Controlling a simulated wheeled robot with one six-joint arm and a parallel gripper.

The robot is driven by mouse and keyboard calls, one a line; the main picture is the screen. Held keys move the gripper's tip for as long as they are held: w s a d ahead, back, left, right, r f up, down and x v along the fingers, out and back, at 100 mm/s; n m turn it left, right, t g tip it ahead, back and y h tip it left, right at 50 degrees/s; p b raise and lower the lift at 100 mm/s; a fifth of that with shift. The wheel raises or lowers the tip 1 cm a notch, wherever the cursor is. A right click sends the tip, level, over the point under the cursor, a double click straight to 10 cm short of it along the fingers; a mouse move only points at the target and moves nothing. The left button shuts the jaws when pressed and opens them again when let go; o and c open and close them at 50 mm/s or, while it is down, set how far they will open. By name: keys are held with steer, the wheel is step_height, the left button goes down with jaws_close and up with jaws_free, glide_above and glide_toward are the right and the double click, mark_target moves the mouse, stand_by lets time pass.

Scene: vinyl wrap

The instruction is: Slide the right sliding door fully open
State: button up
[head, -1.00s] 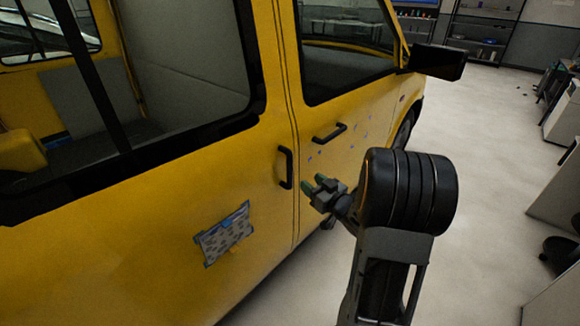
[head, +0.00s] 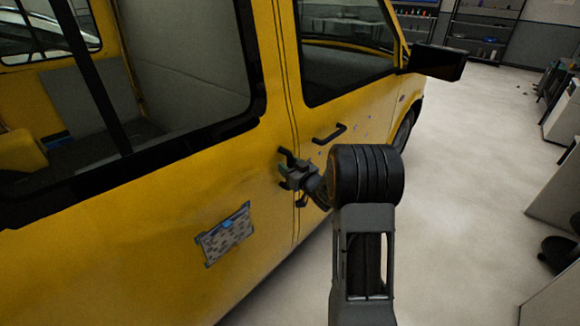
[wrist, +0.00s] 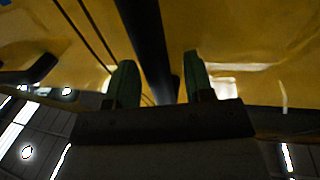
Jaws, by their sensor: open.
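The yellow sliding door (head: 150,220) of the van fills the left of the head view, with a large window in it. Its black upright handle (head: 286,154) is at the door's right edge, mostly hidden behind my gripper (head: 284,174). In the wrist view the dark handle bar (wrist: 148,40) runs between the two green-tipped fingers of my gripper (wrist: 160,78). The fingers are apart, one on each side of the bar. I cannot tell whether either finger touches it. The door's edge meets the front door at a narrow seam.
The front door has its own black handle (head: 330,134), just right of the seam; it also shows in the wrist view (wrist: 35,74). A black side mirror (head: 436,62) sticks out farther right. A patterned panel (head: 226,236) is on the sliding door. Open floor (head: 470,190) lies to the right.

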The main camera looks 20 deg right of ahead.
steer(key=shift+c, duration=0.2)
jaws_close()
steer(key=shift+f, duration=0.1)
stand_by(0.4)
